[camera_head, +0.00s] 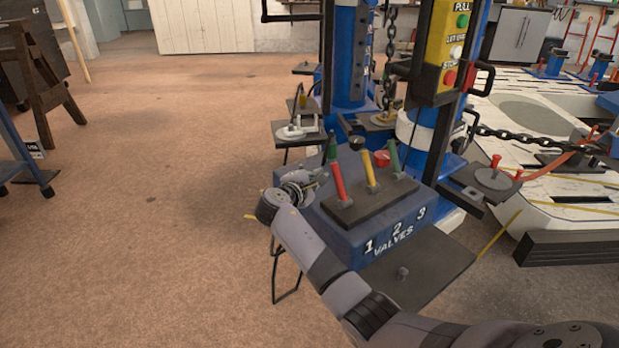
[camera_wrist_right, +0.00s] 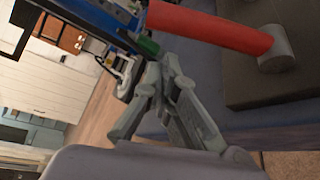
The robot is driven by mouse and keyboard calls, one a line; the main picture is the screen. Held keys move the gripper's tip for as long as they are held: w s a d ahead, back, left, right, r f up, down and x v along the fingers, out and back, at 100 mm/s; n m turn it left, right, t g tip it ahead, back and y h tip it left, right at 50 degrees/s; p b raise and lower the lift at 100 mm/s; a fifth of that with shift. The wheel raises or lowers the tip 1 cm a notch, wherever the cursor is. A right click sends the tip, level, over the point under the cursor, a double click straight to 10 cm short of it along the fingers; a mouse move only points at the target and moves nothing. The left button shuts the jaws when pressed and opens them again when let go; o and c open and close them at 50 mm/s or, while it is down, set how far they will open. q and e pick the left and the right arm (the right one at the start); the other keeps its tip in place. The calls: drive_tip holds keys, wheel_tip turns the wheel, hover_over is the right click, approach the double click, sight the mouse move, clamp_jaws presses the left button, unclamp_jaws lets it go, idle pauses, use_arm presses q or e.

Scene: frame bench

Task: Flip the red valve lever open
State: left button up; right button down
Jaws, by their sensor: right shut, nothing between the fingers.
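The red valve lever (camera_head: 339,182) stands on the dark plate on top of the blue valve box (camera_head: 345,235), at the left end of the row above number 1. My right gripper (camera_head: 319,182) is just left of the red lever, shut and empty. In the right wrist view the red lever (camera_wrist_right: 210,25) runs from its grey pivot to upper left, above the closed fingertips (camera_wrist_right: 166,66). I cannot tell whether they touch. My left gripper is out of view.
A yellow lever (camera_head: 369,172) and a green lever (camera_head: 395,158) stand right of the red one. Behind are blue posts with a yellow button box (camera_head: 447,50) and a hanging chain (camera_head: 390,55). The floor (camera_head: 150,190) to the left is clear.

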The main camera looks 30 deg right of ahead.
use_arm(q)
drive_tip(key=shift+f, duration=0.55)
use_arm(e)
drive_tip(key=shift+s+d+r, duration=0.15)
drive_tip(key=shift+s+r, duration=0.05)
drive_tip(key=shift+s, duration=0.2)
drive_tip(key=shift+s+d+r, duration=0.1)
drive_tip(key=shift+s+r, duration=0.1)
drive_tip(key=shift+s, duration=0.2)
